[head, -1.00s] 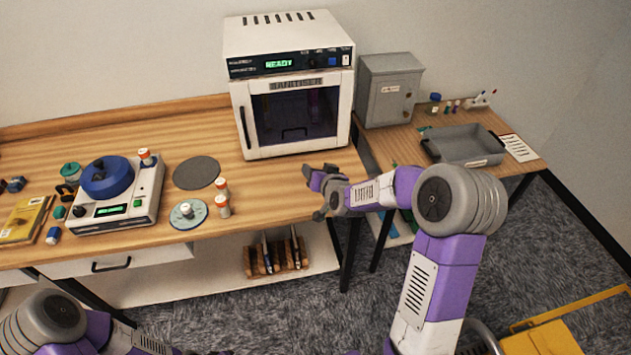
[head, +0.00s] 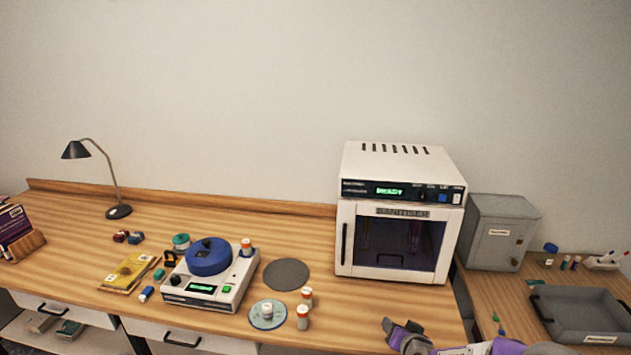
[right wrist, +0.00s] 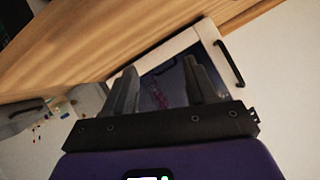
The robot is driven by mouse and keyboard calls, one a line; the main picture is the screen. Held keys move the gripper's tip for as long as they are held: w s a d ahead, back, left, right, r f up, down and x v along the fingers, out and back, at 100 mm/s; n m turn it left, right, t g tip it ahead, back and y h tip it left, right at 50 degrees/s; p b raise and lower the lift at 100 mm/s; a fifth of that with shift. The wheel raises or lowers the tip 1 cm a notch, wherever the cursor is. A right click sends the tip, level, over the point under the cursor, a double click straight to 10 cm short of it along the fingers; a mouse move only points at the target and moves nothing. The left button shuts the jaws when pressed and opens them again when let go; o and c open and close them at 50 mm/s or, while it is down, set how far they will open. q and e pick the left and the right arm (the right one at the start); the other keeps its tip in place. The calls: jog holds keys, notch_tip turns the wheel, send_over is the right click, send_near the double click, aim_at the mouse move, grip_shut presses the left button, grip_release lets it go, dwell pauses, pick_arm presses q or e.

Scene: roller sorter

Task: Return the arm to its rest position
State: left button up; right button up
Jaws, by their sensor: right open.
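My right gripper (head: 405,335) is at the bottom edge of the head view, in front of the bench edge and below the white oven. Its fingers are spread and nothing is between them. In the right wrist view my right gripper (right wrist: 157,78) shows two dark fingers apart, with the oven's dark window behind them. Most of my right arm is cut off by the bottom of the head view. My left arm and gripper are not in view.
The wooden bench (head: 400,312) carries the white oven (head: 400,215), a roller device with a blue top (head: 209,257), a grey disc (head: 287,274) and small orange-capped vials (head: 303,318). A grey cabinet (head: 499,233) and grey tray (head: 583,317) stand at right.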

jog(key=s+a+f+n+g+y, duration=0.1)
jog(key=s+a+f+g+y, duration=0.15)
jog(key=s+a+f, duration=0.55)
jog(key=s+a+f+n+g+y, duration=0.1)
jog(key=s+a+f+g, duration=0.25)
jog(key=s+f, duration=0.45)
jog(key=s+a+f+g, duration=0.2)
jog(key=s+f, duration=0.2)
jog(key=s, duration=0.2)
jog(key=s+a+f+g, duration=0.3)
jog(key=s, duration=0.4)
jog(key=shift+s+a+f+n+y, duration=0.15)
jog(key=shift+a+f+n+y, duration=0.2)
jog(key=shift+f+n+y, duration=0.1)
